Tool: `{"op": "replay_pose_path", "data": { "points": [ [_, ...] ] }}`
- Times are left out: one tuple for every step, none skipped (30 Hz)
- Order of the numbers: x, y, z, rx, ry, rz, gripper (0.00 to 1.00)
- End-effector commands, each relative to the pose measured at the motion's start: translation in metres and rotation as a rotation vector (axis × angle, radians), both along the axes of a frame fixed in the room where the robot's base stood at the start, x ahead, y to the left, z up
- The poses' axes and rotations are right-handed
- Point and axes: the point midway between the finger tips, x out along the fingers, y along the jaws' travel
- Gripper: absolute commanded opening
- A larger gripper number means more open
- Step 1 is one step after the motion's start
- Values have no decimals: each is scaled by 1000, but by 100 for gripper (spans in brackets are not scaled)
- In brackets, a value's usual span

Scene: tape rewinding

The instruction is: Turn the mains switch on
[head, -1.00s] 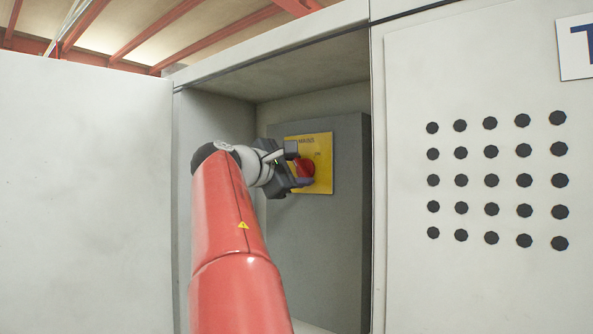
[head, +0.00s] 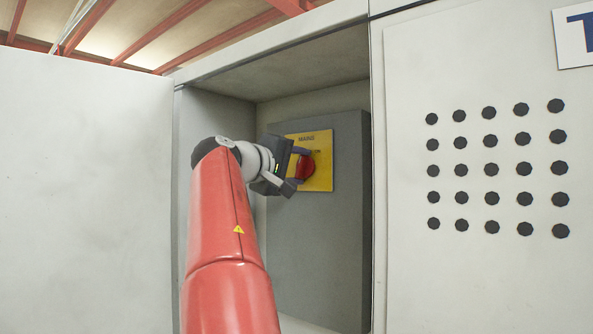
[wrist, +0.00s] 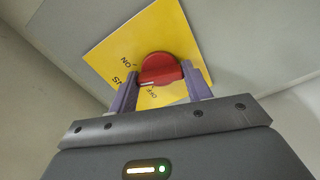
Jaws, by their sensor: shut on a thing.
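The mains switch is a red rotary knob (head: 306,168) on a yellow plate (head: 322,178) marked MAINS and ON. In the wrist view the red knob (wrist: 160,69) sits between my two purple fingers, with the yellow plate (wrist: 112,52) behind it. The plate's ON and OFF marks show there, and OFF lies beside the knob's near edge. My gripper (head: 294,168) is shut on the knob, rolled at a tilt; it also shows in the wrist view (wrist: 160,84). The fingers hide part of the knob's sides, and its exact pointing is hard to tell.
The plate is on a grey box (head: 330,240) inside an open cabinet recess. An open pale door (head: 85,190) stands at the left. A panel with rows of black round holes (head: 490,280) is at the right. The recess below my gripper is clear.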

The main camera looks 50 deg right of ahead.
Motion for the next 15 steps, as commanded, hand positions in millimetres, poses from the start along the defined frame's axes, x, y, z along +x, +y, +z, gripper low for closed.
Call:
{"op": "replay_pose_path", "data": {
  "points": [
    [0,0,-2,5,-42,-3,26],
    [0,0,-2,8,-66,-2,26],
    [0,0,-2,10,-98,-2,26],
    [0,0,-2,12,-122,-2,26],
    [0,0,-2,14,-146,-2,26],
    [0,0,-2,17,-175,-2,26],
    [0,0,-2,20,-196,-2,26],
    [0,0,-2,21,-216,-2,26],
    [0,0,-2,24,-241,-2,26],
    [0,0,-2,25,-259,-2,26],
    [0,0,-2,26,-275,-2,26],
    [0,0,-2,27,-295,-2,26],
    [0,0,-2,29,-308,-2,26],
    [0,0,-2,30,-321,-2,26],
    [0,0,-2,33,-335,-2,26]
  ]
}}
